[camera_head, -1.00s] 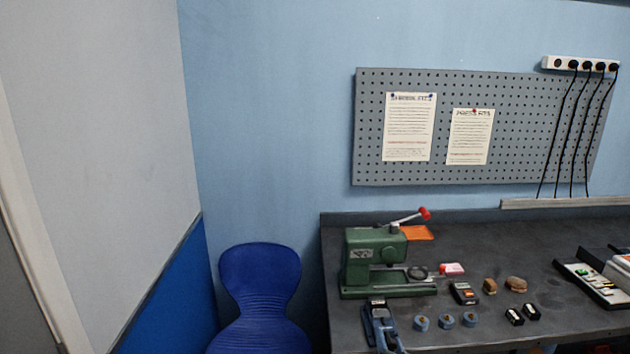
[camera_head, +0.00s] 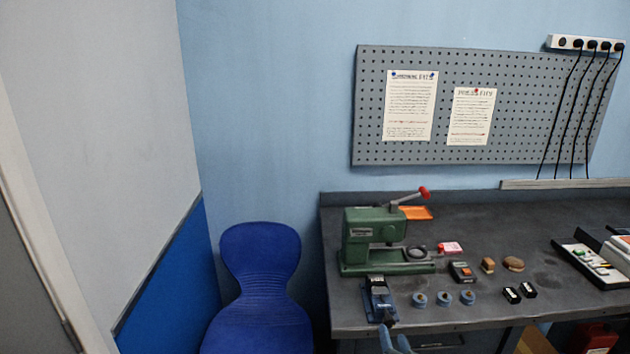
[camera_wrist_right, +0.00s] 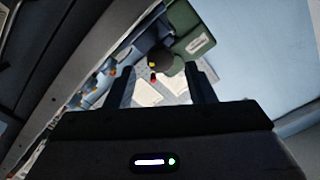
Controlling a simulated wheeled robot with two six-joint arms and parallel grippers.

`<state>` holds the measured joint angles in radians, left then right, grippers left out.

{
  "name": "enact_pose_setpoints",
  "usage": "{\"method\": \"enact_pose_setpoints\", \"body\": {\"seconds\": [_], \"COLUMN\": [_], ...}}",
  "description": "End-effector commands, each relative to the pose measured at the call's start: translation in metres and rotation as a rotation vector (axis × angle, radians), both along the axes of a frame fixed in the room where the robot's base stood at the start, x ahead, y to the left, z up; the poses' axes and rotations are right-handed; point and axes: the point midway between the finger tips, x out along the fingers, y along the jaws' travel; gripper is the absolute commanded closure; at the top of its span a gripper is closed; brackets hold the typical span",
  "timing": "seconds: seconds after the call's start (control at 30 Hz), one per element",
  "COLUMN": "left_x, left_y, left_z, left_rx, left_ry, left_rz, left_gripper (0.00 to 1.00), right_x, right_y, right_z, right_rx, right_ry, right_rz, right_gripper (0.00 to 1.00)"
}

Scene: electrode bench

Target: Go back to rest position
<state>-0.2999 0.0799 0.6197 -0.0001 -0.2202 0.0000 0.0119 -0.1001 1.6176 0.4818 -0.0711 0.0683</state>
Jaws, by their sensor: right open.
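My left gripper is not in view.
The dark bench (camera_head: 480,222) carries a green press (camera_head: 372,240) with a red-knobbed lever, several blue round pieces (camera_head: 443,299), small blocks and a tray (camera_head: 590,262). A blue chair (camera_head: 258,290) stands left of the bench.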

Motion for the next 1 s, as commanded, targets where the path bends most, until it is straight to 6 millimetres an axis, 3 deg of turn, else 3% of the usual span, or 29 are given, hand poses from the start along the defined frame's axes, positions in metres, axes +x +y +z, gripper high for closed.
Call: {"method": "enact_pose_setpoints", "body": {"seconds": [0.43,0.57,0.67,0.77,0.87,1.0], "left_x": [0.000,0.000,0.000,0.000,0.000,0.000], "left_y": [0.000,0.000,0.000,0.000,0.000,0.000], "left_z": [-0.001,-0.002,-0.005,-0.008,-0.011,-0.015], "left_rx": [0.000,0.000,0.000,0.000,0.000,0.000], "left_ry": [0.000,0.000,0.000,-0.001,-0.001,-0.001], "left_rz": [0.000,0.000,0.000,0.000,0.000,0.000], "left_gripper": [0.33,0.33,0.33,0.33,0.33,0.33], "right_x": [-0.007,-0.012,-0.023,-0.047,-0.080,-0.139], "right_y": [0.000,-0.001,-0.002,-0.006,-0.012,-0.024], "right_z": [0.000,-0.025,-0.075,-0.145,-0.216,-0.306], "right_rx": [-0.001,-0.022,-0.067,-0.130,-0.196,-0.283], "right_ry": [0.000,0.043,0.133,0.262,0.396,0.580], "right_rz": [0.000,0.005,0.016,0.036,0.062,0.104], "right_gripper": [0.51,0.51,0.51,0.51,0.51,0.51]}}
